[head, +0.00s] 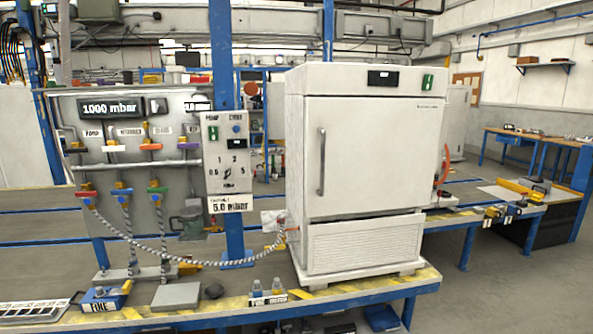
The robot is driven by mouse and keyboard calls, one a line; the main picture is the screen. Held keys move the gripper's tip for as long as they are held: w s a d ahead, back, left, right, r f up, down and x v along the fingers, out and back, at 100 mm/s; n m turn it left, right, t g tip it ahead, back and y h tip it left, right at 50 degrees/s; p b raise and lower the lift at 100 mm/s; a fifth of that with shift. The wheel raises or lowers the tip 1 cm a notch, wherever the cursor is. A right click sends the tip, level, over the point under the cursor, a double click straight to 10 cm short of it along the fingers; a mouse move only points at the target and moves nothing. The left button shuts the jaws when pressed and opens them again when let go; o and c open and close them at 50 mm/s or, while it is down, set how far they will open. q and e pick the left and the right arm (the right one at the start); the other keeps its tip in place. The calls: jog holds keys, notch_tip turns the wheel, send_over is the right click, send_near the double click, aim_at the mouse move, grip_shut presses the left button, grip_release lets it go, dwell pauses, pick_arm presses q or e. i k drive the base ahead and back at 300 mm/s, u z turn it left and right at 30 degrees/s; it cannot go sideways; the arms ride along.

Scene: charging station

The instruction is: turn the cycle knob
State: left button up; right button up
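A light grey control panel (229,152) hangs on the blue post to the left of the white oven-like cabinet (366,150). Low on the panel is a small dial knob (228,184) with numbers around it. Its exact pointer direction is too small to tell. Above it are a green switch (213,133) and a round blue control (237,129), under small labels that are hard to read; one seems to say cycle. Neither of my grippers shows in the head view.
A valve board (140,145) with coloured handles and a 1000 mbar display stands left of the panel. A ribbed hose (200,262) runs to the cabinet. Small bottles (266,288), a grey block (177,296) and a blue item (103,299) lie along the bench's front edge (345,298).

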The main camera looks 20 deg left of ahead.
aim_at(227, 173)
jog(key=z, duration=0.5)
jog(key=i, duration=1.85)
jog(key=u, duration=0.95)
jog(key=i, duration=0.7)
jog(key=u, duration=0.55)
